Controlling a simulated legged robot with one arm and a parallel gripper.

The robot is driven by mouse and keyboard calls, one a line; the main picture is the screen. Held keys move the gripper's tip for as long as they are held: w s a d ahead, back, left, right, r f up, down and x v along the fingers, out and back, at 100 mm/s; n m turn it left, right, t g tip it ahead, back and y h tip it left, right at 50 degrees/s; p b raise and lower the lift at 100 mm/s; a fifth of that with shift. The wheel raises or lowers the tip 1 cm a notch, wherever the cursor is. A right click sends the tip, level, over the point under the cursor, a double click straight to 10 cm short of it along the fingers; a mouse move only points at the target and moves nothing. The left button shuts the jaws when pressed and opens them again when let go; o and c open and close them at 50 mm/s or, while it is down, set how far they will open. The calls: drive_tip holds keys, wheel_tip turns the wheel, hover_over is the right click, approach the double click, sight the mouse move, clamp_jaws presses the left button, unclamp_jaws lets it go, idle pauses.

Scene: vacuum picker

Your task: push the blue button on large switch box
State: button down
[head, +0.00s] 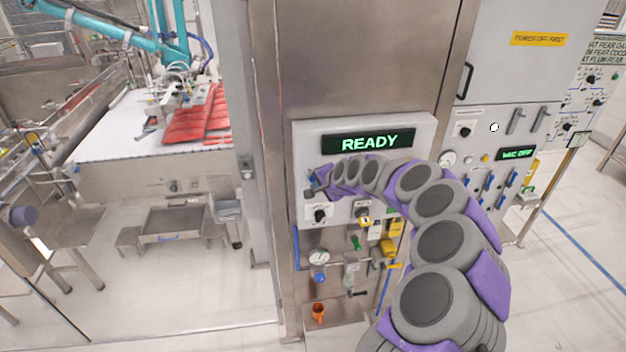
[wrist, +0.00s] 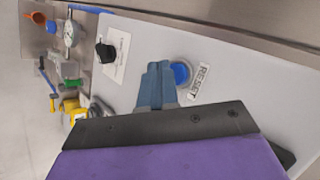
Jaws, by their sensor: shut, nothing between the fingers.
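The large switch box (head: 303,137) is a grey panel on a steel cabinet, with a lit display (head: 368,141) reading READY. In the wrist view, the blue button (wrist: 181,73) sits on the box face beside a RESET label (wrist: 199,82). My gripper (wrist: 158,66) is shut and empty. Its fingertips are just left of the button in that view; I cannot tell whether they touch it. In the head view my gripper (head: 312,188) is at the box's left side, and the button cannot be made out there.
A black knob (head: 320,215) and a yellow-ringed button (head: 364,220) are low on the box. Gauges (head: 319,258), valves and an orange fitting (head: 318,312) are below it. A second panel with blue levers (head: 489,182) stands right. A conveyor (head: 110,135) is behind glass at left.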

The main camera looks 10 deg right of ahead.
drive_tip(key=shift+d, duration=0.1)
drive_tip(key=s+p, duration=0.3)
drive_tip(key=s, duration=0.2)
drive_tip(key=shift+d, duration=0.1)
idle(0.7)
drive_tip(key=s+a+r+n+g+b, duration=0.1)
drive_tip(key=s+a+n+g+b, duration=0.2)
drive_tip(key=s, duration=0.6)
drive_tip(key=s+a+r+n+g+b, duration=0.1)
drive_tip(key=s+a+n+b, duration=0.3)
drive_tip(key=s, duration=0.4)
drive_tip(key=s+d+f+n+g+h+b, duration=0.1)
drive_tip(key=s+d+f+g+b, duration=0.1)
drive_tip(key=s, duration=0.9)
drive_tip(key=s+d+f+n+g+h+b, duration=0.1)
drive_tip(key=s+d+f+g+b, duration=0.1)
drive_tip(key=s, duration=0.9)
drive_tip(key=s+d+f+n+g+h+b, duration=0.1)
drive_tip(key=s+d+f+n+g+b, duration=0.1)
drive_tip(key=s, duration=0.9)
drive_tip(key=shift+s+f+g+h+b, duration=0.3)
drive_tip(key=shift+f+g+h+b, duration=0.1)
drive_tip(key=shift+f+b, duration=0.5)
